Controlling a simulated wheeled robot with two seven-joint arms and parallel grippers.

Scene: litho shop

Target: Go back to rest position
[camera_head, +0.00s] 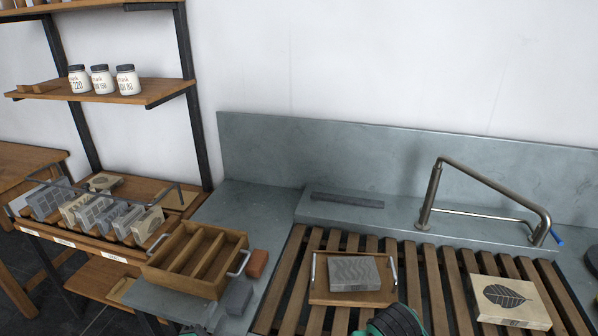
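Dark parts with green trim show at the bottom edge. A small piece at the lower left (193,330) seems to belong to my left arm. A larger rounded piece (397,321) right of centre seems to belong to my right arm. The picture edge cuts both off, and I cannot make out fingertips or anything held. The right piece shows just in front of a wooden tray (340,296) with metal handles. A grey carved stone block (354,272) lies on that tray.
A slatted wooden rack (431,290) fills the sink below a metal bar (490,185). A leaf-patterned block (511,300) lies on its right. A divided wooden box (196,262), a red-brown block (257,263) and a grey block (238,297) stand left. Shelves with jars (102,79) stand behind.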

